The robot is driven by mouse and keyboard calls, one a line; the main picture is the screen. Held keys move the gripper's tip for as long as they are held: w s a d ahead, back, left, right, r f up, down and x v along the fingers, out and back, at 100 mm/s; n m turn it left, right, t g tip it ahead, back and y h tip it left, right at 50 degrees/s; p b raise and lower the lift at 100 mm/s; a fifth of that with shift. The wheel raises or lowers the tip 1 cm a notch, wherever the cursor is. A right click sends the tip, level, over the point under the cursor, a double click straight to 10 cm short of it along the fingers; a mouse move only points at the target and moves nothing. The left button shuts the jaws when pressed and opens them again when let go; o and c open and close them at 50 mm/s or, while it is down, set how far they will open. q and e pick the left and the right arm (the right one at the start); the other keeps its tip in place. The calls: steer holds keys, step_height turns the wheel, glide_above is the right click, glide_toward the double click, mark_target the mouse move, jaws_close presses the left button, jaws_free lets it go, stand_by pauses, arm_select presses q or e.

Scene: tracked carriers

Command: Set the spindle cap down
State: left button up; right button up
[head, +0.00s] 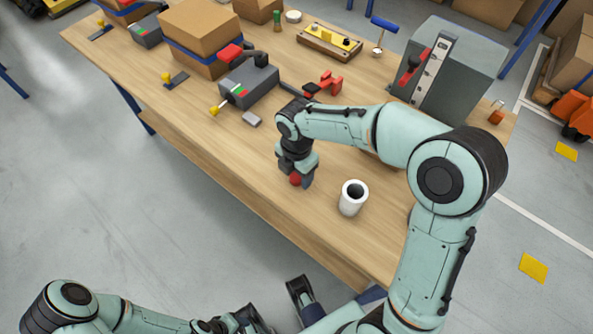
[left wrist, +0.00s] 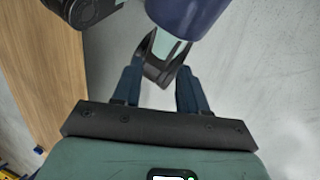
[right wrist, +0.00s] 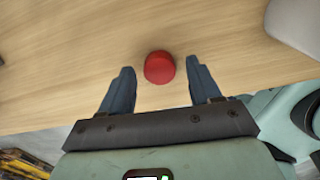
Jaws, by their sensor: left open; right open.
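The red spindle cap (head: 295,179) is on the wooden table near its front edge, just below my right gripper (head: 297,181). In the right wrist view the cap (right wrist: 159,67) is a round red piece lying on the wood between the fingertips. The right fingers (right wrist: 158,78) are open, with a gap on each side of the cap. My left gripper (left wrist: 158,75) is open and empty, off the table over the floor. The cap's underside is hidden.
A white hollow cylinder (head: 352,198) stands on the table right of the cap. A grey machine block (head: 250,84), a red clamp-like piece (head: 327,84) and a large grey box (head: 462,70) stand farther back. The table (head: 235,155) is bare left of the cap.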

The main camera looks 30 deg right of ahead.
mark_target(297, 176)
step_height(297, 176, up, 12)
steer(key=p, duration=0.2)
stand_by(0.7)
